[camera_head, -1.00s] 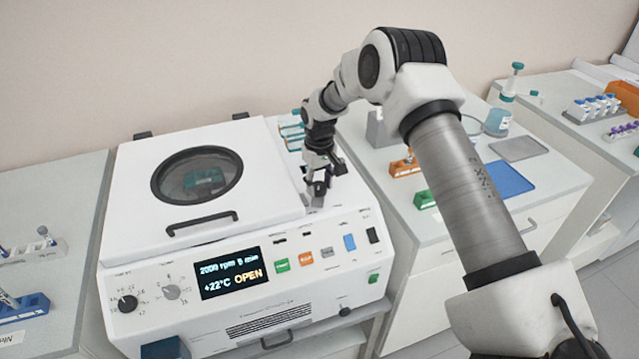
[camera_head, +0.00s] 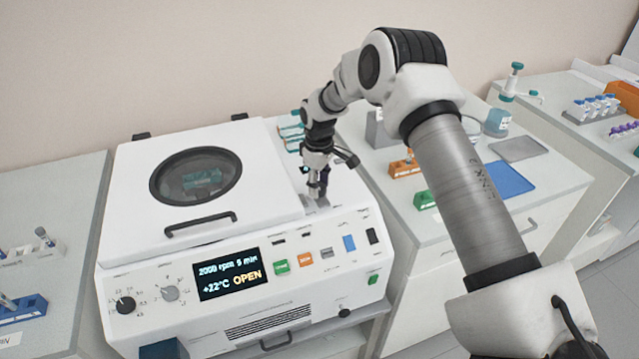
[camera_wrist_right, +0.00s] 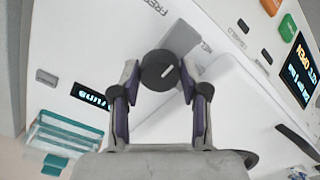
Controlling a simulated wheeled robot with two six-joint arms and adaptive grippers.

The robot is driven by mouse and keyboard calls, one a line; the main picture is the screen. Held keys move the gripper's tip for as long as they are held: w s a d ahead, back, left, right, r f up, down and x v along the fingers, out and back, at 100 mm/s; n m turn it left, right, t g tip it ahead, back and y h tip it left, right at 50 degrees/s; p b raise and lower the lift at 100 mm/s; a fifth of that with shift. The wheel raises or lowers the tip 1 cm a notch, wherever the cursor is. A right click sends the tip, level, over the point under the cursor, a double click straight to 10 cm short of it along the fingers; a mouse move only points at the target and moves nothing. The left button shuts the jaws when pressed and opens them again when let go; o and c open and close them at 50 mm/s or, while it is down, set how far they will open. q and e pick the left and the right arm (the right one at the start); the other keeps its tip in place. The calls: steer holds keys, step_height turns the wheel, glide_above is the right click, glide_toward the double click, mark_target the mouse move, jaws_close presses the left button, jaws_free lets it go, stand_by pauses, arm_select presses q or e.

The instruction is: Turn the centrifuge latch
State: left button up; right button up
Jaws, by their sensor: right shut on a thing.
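The white centrifuge (camera_head: 130,262) stands on a bench with its lid (camera_head: 255,165) down; its display (camera_head: 230,274) reads "OPEN". My right gripper (camera_head: 317,195) points down at the right side of the centrifuge top. In the right wrist view my right gripper (camera_wrist_right: 158,85) has its two fingers on either side of the knob, shut on it. In the head view the fingers hide the knob. My left gripper is not in view.
Tube racks stand on the left bench, one blue (camera_head: 25,312). On the right bench are an orange rack (camera_head: 404,167), a green rack (camera_head: 424,200), a blue mat (camera_head: 497,179) and a grey tray (camera_head: 519,148).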

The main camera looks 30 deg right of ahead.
steer(key=shift+s+f, duration=0.1)
steer(key=shift+f, duration=0.1)
steer(key=o, duration=0.9)
steer(key=shift+o, duration=1.2)
steer(key=shift+a, duration=0.1)
steer(key=shift+w, duration=0.25)
steer(key=shift+r, duration=0.1)
step_height(320, 180, up, 12)
